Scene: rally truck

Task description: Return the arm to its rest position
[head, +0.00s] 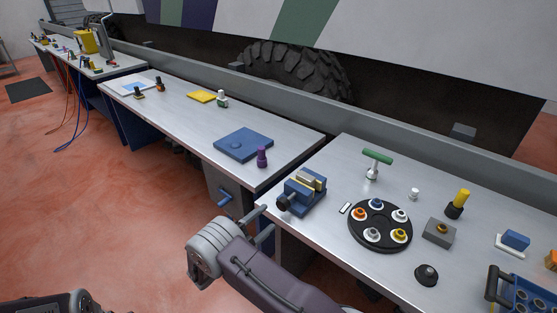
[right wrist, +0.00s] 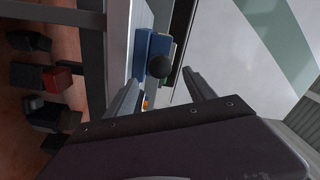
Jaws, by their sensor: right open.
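My right gripper (head: 262,228) is in the head view, in front of the near edge of the right-hand workbench (head: 330,235), close to the gap between two benches. Its two fingers are apart with nothing between them. The right wrist view also shows the open gripper (right wrist: 160,92), with a blue vise (right wrist: 142,55) and its dark round knob beyond the fingers. In the head view the vise (head: 302,190) stands on the bench corner, just beyond the gripper. My left gripper's fingers are not visible; only a dark part of my own body shows at the bottom left.
The right bench holds a black round tray (head: 355,233) with coloured pieces, a green-handled tool (head: 377,158), a grey block (head: 438,232) and a blue crate (head: 492,285). A blue plate (head: 240,142) and purple piece (head: 262,157) are on the middle bench. Red floor (head: 110,220) is open at left.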

